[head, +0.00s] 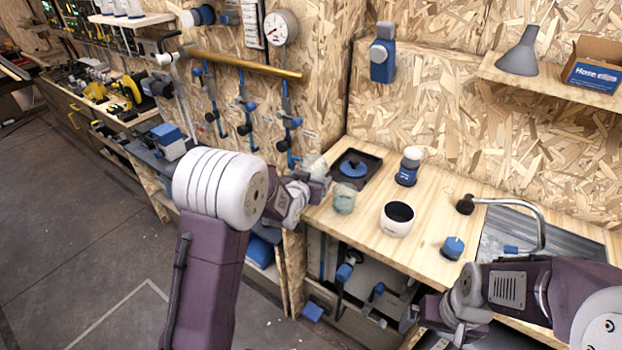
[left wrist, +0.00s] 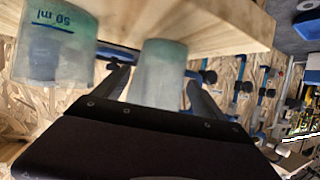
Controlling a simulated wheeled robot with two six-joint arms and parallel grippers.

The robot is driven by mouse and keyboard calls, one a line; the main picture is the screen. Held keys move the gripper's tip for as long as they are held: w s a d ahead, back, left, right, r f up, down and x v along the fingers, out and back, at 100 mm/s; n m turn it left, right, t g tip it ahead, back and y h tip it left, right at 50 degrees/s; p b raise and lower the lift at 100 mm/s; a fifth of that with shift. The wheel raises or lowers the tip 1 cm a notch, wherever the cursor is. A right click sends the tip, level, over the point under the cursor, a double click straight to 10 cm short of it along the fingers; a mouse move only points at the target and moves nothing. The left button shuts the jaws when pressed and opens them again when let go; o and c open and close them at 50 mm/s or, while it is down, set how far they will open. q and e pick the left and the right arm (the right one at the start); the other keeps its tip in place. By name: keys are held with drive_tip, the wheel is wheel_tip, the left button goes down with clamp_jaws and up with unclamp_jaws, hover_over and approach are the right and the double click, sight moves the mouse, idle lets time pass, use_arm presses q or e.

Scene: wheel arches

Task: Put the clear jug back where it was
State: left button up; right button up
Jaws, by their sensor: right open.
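A clear, cloudy jug (left wrist: 158,75) stands between the two fingers of my left gripper (head: 312,185) and fills the space between them. In the head view this jug (head: 315,165) shows at the counter's left edge, partly behind the gripper, and seems raised beside the top. A second clear jug (head: 344,199) stands on the counter just to the right; in the left wrist view it carries a blue 50 ml mark (left wrist: 55,30).
The wooden counter (head: 345,235) bears a dark tray (head: 373,160) with a blue disc, a white-and-blue canister (head: 408,168), a white bowl (head: 397,219), a blue knob-like part (head: 453,247) and a sink (head: 510,240) with a tap. Blue clamps hang on the wall at left.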

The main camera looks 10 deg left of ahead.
use_arm(q)
drive_tip(key=shift+r, duration=0.2)
drive_tip(key=v, duration=1.2)
drive_tip(key=s+f+g, duration=0.6)
drive_tip(key=s+f, duration=0.3)
drive_tip(key=f, duration=0.1)
drive_tip(key=s+f+g, duration=0.3)
drive_tip(key=s+g, duration=0.3)
drive_tip(key=s, duration=0.6)
drive_tip(key=shift+n, duration=0.4)
drive_tip(key=r+p, duration=0.1)
drive_tip(key=p, duration=0.1)
drive_tip(key=r+p, duration=0.4)
drive_tip(key=shift+w+a, duration=0.1)
drive_tip(key=shift+a, duration=0.25)
